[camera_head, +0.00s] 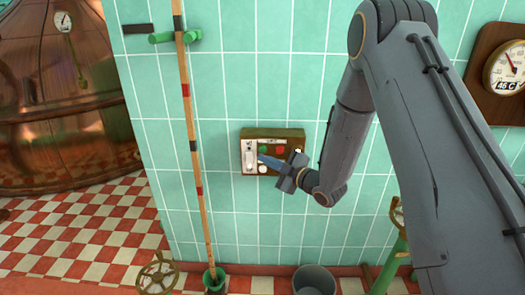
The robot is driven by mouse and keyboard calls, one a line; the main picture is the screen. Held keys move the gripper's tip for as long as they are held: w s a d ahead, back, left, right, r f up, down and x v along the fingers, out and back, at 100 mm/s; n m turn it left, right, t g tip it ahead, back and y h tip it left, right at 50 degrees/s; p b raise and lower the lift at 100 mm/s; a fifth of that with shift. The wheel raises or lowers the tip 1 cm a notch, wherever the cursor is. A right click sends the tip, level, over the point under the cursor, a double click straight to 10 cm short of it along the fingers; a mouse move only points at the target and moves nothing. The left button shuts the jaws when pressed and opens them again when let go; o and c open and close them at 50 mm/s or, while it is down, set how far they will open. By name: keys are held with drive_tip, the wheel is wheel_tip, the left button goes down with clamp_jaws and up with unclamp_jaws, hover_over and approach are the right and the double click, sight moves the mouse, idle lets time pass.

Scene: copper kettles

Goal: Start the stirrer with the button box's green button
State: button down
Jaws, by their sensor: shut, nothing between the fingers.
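The button box (290,133) is a brown-rimmed box with a pale face on the green tiled wall. Its green button (263,149) is a small round button at the upper left of the face, with a red button (280,149) to its right. My gripper (261,158) is shut and empty, its blue-grey fingertips pointing left at the box, just below the green button. I cannot tell whether the tips touch the box. The gripper hides part of the box's lower right. The stirrer is not identifiable in view.
A banded wooden pole (190,146) leans on the wall left of the box, its foot in a green holder (214,282). A copper kettle (50,100) stands at left. A grey bucket (314,281) stands below. A wall gauge (508,68) hangs at right.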

drive_tip(key=s, duration=0.3)
drive_tip(key=shift+s+p, duration=0.2)
drive_tip(key=shift+p, duration=0.2)
idle(0.4)
drive_tip(key=s+d+m+g+h, duration=0.2)
drive_tip(key=s+d+m+h, duration=0.1)
drive_tip(key=d+m+h, duration=0.3)
drive_tip(key=s+d+m+g+h, duration=0.2)
drive_tip(key=s+d+m+h, duration=0.2)
drive_tip(key=d, duration=0.5)
drive_tip(key=s+d+r+m+g+h, duration=0.1)
drive_tip(key=s+m+g, duration=0.2)
drive_tip(key=s, duration=0.9)
drive_tip(key=s+d+r+m+g+h, duration=0.1)
drive_tip(key=s+m+g, duration=0.3)
drive_tip(key=s, duration=0.7)
drive_tip(key=shift+s+d+r+m, duration=0.35)
drive_tip(key=shift+d+r+m, duration=0.15)
drive_tip(key=shift+d+m, duration=0.3)
